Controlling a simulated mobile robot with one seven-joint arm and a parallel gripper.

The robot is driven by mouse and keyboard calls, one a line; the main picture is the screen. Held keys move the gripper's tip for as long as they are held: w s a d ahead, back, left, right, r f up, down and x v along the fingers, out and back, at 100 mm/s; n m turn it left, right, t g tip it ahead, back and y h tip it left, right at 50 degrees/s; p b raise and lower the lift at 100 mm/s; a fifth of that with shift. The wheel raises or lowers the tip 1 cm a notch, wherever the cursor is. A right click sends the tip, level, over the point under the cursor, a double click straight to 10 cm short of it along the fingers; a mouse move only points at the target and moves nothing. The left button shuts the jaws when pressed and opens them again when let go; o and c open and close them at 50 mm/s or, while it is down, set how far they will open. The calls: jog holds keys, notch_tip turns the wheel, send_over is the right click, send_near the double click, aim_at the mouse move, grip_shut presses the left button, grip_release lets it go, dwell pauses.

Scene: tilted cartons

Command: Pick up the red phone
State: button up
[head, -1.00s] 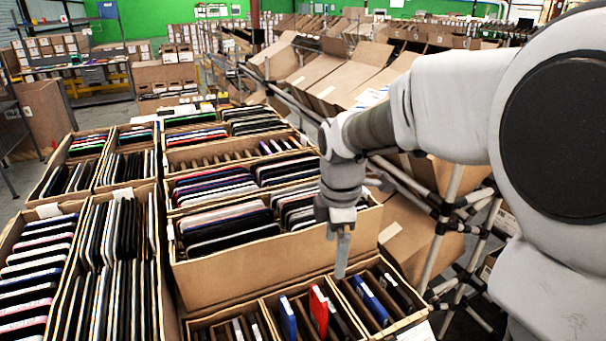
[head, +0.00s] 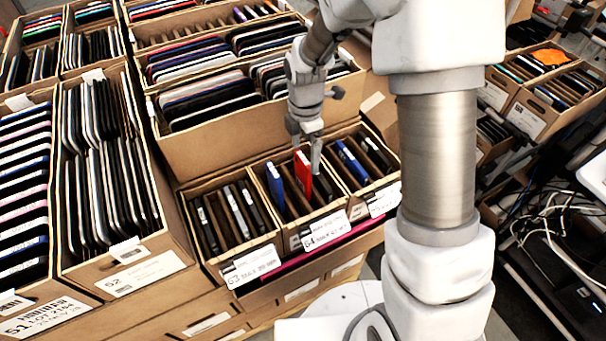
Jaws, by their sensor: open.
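The red phone (head: 302,173) stands upright in the middle small carton (head: 303,234) of the front row, its top edge above the dividers. A blue phone (head: 276,186) stands to its left in the same carton. My gripper (head: 306,150) points down at the red phone's top, its fingers open. One finger shows near the phone's left top and the other to its right. I cannot tell whether either finger touches the phone.
Small cartons stand on both sides; the right one holds another blue phone (head: 351,164) and dark ones. A larger carton (head: 222,142) full of devices rises just behind. Tall cartons of devices fill the left. Cables (head: 560,225) hang at the right.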

aim_at(303, 167)
jog(key=shift+a+f+p, duration=0.15)
jog(key=shift+f+p, duration=0.1)
jog(key=shift+f, duration=1.25)
jog(key=shift+a+f+p, duration=0.1)
jog(key=shift+f+p, duration=0.15)
jog(key=shift+f, duration=1.2)
jog(key=c, duration=1.1)
notch_tip(303, 167, up, 10)
jog(key=shift+r+b, duration=0.1)
jog(key=shift+b, duration=0.35)
jog(key=shift+r+p, duration=0.55)
jog(key=shift+r, duration=0.15)
notch_tip(303, 167, up, 3)
jog(key=shift+p, duration=1.15)
jog(key=shift+f, duration=0.1)
